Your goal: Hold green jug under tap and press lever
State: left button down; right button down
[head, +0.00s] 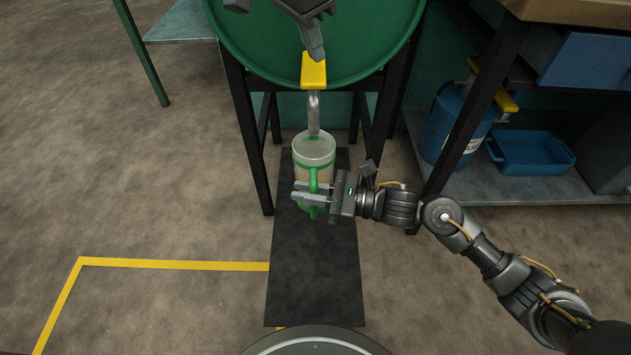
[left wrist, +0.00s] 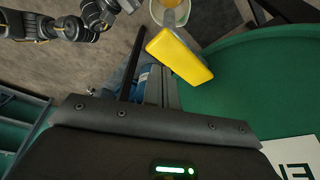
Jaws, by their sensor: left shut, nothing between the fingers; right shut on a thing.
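The green jug (head: 314,150) has clear walls, a green rim and a green handle. It is upright under the tap spout (head: 314,112), whose lower end is at the jug's mouth. My right gripper (head: 302,192) is shut on the jug's handle. The yellow lever (head: 313,71) sits on top of the tap, on the front of the green drum. My left gripper (head: 317,53) is shut and empty, its tip right at the lever's upper end; I cannot tell if they touch. The left wrist view shows the lever (left wrist: 180,56) and the jug (left wrist: 171,16), with an amber tint inside.
The green drum (head: 378,50) rests on a black stand (head: 243,125). A dark mat (head: 315,270) lies on the floor below the jug. At the right, a bench shelf holds a blue container (head: 455,125) and a blue tray (head: 530,153).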

aim_at(315, 78)
pick_arm(q)
jog(key=shift+f, duration=2.4)
jog(key=shift+r, duration=2.5)
pick_arm(e)
jog(key=shift+r, duration=0.1)
pick_arm(q)
jog(key=shift+f+b, duration=0.4)
pick_arm(e)
jog(key=s+f, duration=0.1)
jog(key=s, duration=0.8)
